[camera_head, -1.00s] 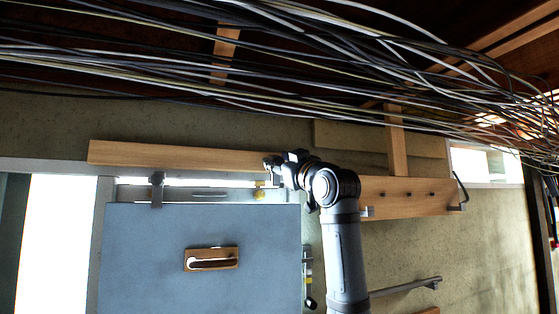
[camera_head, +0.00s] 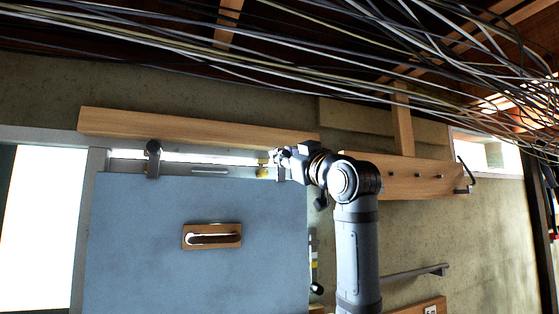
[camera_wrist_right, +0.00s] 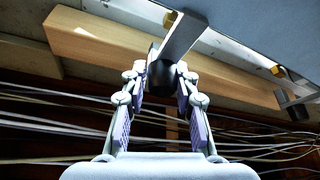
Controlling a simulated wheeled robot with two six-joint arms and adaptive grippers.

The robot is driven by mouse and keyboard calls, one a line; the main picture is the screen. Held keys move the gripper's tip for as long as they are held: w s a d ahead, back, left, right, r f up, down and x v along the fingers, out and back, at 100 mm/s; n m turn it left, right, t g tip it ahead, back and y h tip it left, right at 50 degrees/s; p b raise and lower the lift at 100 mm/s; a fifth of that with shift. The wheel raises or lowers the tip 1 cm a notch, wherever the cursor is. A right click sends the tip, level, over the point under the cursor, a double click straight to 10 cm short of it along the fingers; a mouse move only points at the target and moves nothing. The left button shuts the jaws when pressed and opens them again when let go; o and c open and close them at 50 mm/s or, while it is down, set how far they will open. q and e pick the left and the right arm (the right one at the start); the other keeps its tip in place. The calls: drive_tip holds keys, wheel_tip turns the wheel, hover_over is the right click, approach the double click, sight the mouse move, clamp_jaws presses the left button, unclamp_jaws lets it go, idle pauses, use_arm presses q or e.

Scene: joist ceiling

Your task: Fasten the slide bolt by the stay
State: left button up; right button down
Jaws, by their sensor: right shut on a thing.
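A slim fitting with pale and yellow parts and a black knob, perhaps the slide bolt (camera_head: 314,262), stands upright at the right edge of the blue-grey door (camera_head: 150,270). I cannot tell whether it is fastened, and I cannot single out the stay. My right gripper (camera_head: 277,157) is at the door's top right, by the wooden rail. In the wrist view my right gripper (camera_wrist_right: 161,76) is shut on the dark round roller of a metal hanger (camera_wrist_right: 185,36). My left gripper is not in view.
The wooden rail (camera_head: 180,126) runs above the door, with another hanger (camera_head: 153,160) at left. The door has a recessed wooden handle (camera_head: 211,236). A peg board (camera_head: 415,182) and a grey bar (camera_head: 415,273) are to the right. Loose cables (camera_head: 250,75) hang overhead.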

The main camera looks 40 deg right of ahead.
drive_tip(key=shift+f, duration=0.6)
drive_tip(key=shift+w, duration=0.15)
drive_tip(key=c, duration=1.1)
unclamp_jaws()
drive_tip(key=shift+w+a, duration=0.1)
drive_tip(key=shift+a, duration=0.05)
drive_tip(key=shift+r, duration=0.1)
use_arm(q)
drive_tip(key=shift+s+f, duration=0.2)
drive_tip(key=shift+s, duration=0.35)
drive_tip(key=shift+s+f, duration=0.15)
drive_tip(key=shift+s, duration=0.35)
use_arm(e)
drive_tip(key=v, duration=1.2)
